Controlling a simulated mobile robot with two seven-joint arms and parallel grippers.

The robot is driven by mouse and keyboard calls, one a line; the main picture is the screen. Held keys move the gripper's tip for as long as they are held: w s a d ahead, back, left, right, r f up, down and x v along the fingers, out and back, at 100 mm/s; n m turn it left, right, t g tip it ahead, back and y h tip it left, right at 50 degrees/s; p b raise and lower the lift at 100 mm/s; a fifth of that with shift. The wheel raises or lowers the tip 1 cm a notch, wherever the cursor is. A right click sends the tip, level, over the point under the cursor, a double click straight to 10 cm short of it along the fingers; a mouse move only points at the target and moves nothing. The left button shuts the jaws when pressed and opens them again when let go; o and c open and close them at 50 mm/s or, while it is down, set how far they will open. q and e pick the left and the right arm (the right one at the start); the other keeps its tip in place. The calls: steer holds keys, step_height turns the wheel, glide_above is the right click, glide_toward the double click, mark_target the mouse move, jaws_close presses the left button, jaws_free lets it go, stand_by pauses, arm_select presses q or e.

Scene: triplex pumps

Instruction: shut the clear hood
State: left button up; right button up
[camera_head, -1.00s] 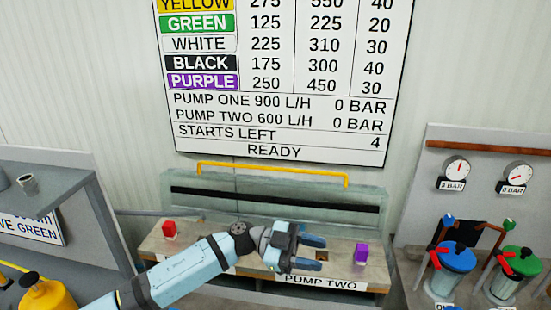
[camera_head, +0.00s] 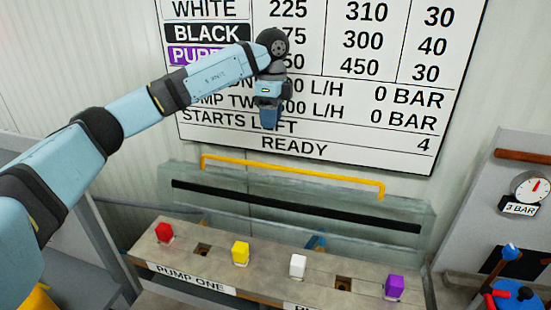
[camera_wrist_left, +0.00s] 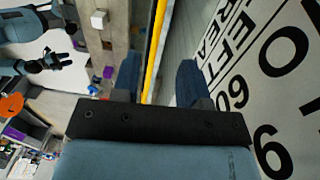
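The clear hood (camera_head: 225,183) stands raised behind the pump bench, see-through with a black strip across it. Its yellow bar handle (camera_head: 290,172) runs along the top edge. My left gripper (camera_head: 271,118) is above the handle, in front of the wall sign, pointing down. In the left wrist view its fingers (camera_wrist_left: 157,85) are apart, with the yellow bar (camera_wrist_left: 155,45) seen between and beyond them; nothing is gripped. My right gripper (camera_wrist_left: 60,60) shows small at the left of the wrist view, its fingers apart and empty. It is not seen in the head view.
The bench (camera_head: 270,265) bears red (camera_head: 164,232), yellow (camera_head: 240,252), white (camera_head: 298,265) and purple (camera_head: 394,287) blocks, with empty square holes between. The wall sign (camera_head: 350,145) is close behind my left gripper. A gauge panel (camera_head: 520,150) stands at right.

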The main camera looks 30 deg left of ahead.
arm_select(q)
steer(key=f, duration=0.4)
steer(key=f+p, duration=0.1)
steer(key=f, duration=0.7)
steer(key=shift+s+d+f, duration=0.1)
steer(key=shift+s+f, duration=0.25)
jaws_close()
